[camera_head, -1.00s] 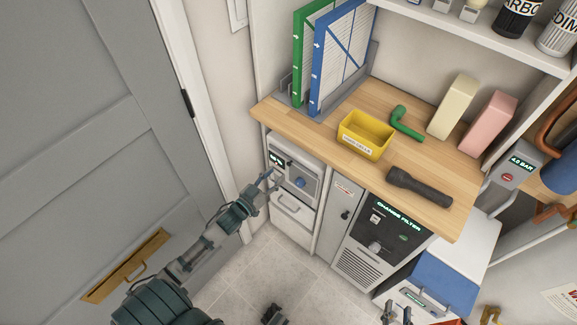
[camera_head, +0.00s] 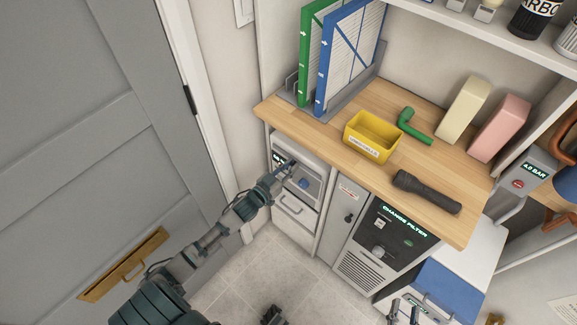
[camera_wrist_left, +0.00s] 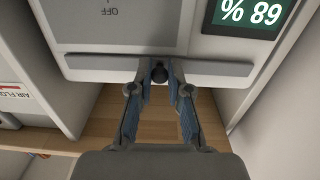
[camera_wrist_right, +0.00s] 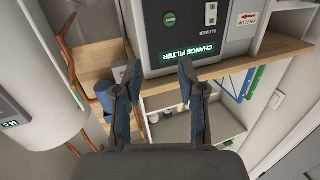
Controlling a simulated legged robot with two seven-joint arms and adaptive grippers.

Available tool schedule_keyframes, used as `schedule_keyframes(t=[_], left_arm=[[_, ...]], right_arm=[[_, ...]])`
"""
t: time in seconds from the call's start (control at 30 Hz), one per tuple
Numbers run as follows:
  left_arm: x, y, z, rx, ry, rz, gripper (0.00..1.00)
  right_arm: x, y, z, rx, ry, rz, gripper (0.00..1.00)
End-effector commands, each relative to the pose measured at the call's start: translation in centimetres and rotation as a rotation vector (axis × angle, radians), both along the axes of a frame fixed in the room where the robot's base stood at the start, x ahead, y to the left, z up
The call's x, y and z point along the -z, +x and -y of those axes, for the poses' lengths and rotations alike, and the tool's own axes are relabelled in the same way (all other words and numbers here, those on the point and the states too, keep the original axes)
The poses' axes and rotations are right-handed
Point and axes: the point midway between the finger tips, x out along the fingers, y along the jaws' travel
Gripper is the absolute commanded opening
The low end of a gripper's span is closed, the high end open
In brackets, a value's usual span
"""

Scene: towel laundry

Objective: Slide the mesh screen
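I cannot make out a mesh surface for certain. The white unit (camera_head: 309,163) under the counter's left end has a small display and a grey front panel with a blue knob (camera_head: 304,182). In the left wrist view a grey panel marked OFF (camera_wrist_left: 112,24) has a grey bar (camera_wrist_left: 95,62) along its edge and a small dark knob (camera_wrist_left: 158,74). My left gripper (camera_head: 288,167) is at this unit, and its narrowed fingers (camera_wrist_left: 158,66) close on the dark knob from both sides. My right gripper (camera_head: 403,312) is open and empty at the lower edge.
The wooden counter (camera_head: 290,115) holds a yellow bin (camera_head: 370,138), a green pipe elbow (camera_head: 414,128), a black flashlight (camera_head: 427,192), and green and blue framed filters (camera_head: 345,55). A CHANGE FILTER unit (camera_head: 385,240) stands to the right. A grey door (camera_head: 85,110) is at the left.

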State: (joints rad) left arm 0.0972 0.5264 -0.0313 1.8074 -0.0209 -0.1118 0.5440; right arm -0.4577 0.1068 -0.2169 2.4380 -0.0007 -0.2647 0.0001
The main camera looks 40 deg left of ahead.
Motion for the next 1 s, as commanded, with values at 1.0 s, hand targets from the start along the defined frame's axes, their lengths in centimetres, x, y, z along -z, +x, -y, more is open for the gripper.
schedule_keyframes(t=[1.0], left_arm=[[-0.6, -11.6, -1.5, -0.010, 0.003, 0.002, 0.00]], right_arm=[[10.8, -13.9, 6.0, 0.040, -0.279, -1.083, 0.40]])
